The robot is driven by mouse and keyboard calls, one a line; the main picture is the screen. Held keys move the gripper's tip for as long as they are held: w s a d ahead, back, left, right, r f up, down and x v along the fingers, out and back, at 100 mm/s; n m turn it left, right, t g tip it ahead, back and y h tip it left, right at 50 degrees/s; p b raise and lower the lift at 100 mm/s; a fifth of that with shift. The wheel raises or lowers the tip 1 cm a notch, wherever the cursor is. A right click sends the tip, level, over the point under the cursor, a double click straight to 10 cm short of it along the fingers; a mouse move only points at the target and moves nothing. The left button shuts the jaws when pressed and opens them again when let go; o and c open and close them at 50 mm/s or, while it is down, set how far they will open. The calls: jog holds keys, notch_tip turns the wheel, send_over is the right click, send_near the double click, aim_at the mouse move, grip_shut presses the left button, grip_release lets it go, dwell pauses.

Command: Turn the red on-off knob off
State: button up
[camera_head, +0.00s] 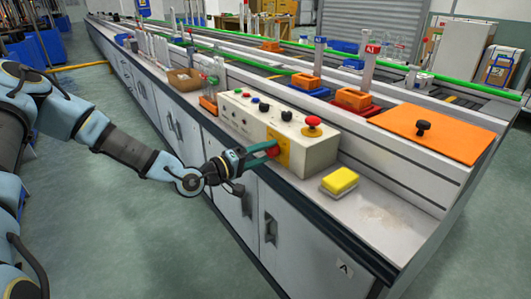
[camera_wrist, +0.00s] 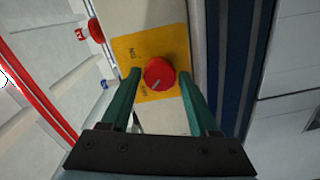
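The red on-off knob (camera_wrist: 158,74) sits on a yellow plate (camera_wrist: 132,52) with ON and OFF lettering, on the front face of the cream control box (camera_head: 318,157). A pale pointer mark shows on the knob in the wrist view. My gripper (camera_wrist: 156,78) is open, with its green fingers on either side of the knob. A gap shows between each finger and the knob, so it is not clasped. In the head view my gripper (camera_head: 268,147) reaches the box front, and its fingers partly hide the knob (camera_head: 273,151).
A red mushroom button (camera_head: 313,121) and several black and blue knobs stand on the box top. A yellow sponge-like block (camera_head: 340,181) lies on the bench right of the box. Orange racks (camera_head: 353,99) and an orange plate (camera_head: 430,135) are behind. The floor in front is clear.

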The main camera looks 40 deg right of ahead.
jog(key=shift+o, duration=1.1)
jog(key=shift+a, duration=0.1)
jog(key=a+b, duration=0.1)
jog(key=a, duration=0.9)
jog(key=shift+w+a+r, duration=0.15)
jog(key=shift+w+a, duration=0.15)
